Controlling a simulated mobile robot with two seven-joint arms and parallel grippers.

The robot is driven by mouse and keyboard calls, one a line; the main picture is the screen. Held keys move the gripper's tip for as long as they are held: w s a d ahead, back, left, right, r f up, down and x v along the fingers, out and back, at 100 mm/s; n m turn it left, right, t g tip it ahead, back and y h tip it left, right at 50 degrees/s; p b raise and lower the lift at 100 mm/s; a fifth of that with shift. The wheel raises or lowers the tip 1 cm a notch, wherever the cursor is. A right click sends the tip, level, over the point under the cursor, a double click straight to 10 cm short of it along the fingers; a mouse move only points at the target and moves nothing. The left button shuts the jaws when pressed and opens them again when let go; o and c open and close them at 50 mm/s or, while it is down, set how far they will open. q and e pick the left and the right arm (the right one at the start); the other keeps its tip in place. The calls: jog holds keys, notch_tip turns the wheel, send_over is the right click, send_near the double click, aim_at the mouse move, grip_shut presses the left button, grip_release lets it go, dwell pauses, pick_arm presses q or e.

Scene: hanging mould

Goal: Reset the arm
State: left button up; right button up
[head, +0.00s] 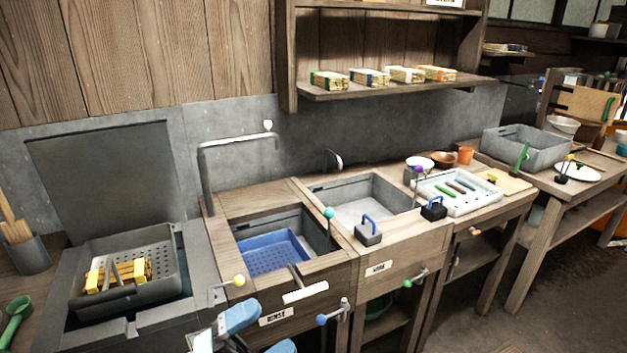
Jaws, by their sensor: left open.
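My left gripper (260,333) is at the bottom edge of the head view, with two blue fingers spread apart. It is open, and I see nothing between the fingers. It is in front of the wooden cabinet (332,278) with the labelled front, below the sink that holds a blue perforated tray (272,254). A white bar handle (305,292) is just above and to the right of it. Most of the left arm is cut off by the frame. My right gripper is not in view.
An open-lidded grey box (172,297) with a basket (160,262) stands at the left. Ball-ended levers, one yellow (239,281) and one blue (322,320), stick out near my left gripper. A second sink (362,207) and a white tray (456,205) are farther right. Floor is clear at lower right.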

pick_arm(q)
jog(key=s+a+f+n+t+y+b, duration=0.1)
jog(key=s+a+f+n+t+y, duration=0.3)
jog(key=f+n+y, duration=0.6)
jog(key=a+f+n+t+y+b, duration=0.2)
jog(key=a+f+n+y, duration=0.35)
jog(key=f+n, duration=0.7)
jog(key=s+a+f+n+g+y, duration=0.2)
jog(key=s+f+n+g, duration=0.2)
jog(key=s+f, duration=0.35)
notch_tip(320, 180, up, 16)
jog(key=a+p, duration=0.1)
jog(key=p, duration=2.1)
jog(key=shift+s+r, duration=0.15)
jog(key=shift+r, duration=0.1)
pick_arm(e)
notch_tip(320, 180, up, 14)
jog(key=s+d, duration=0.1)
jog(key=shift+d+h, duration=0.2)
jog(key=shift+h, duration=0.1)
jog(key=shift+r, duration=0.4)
